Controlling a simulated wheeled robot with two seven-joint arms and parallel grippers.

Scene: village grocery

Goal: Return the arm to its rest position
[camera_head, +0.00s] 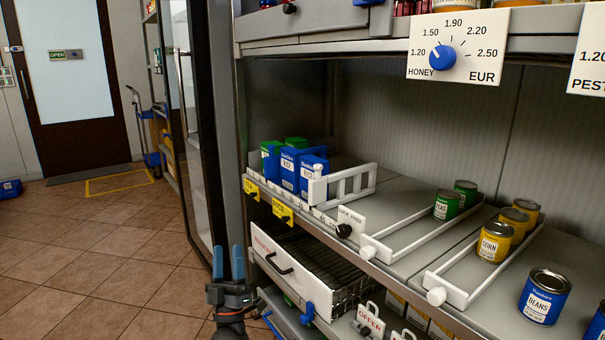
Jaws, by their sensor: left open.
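My left gripper (228,262) is low in the view, left of the shelf's front edge. Its two blue fingers point up and stand apart, with nothing between them. It is beside a white drawer (292,270) with a dark handle and appears clear of it. Only a short part of my left arm shows at the bottom edge. My right gripper is not in view.
The shelf (405,262) holds blue boxes (290,170), green pea cans (446,205), yellow corn cans (494,242) and a blue beans can (543,297). A honey price dial (442,57) is on the upper edge. Tiled floor (110,245) lies open at left.

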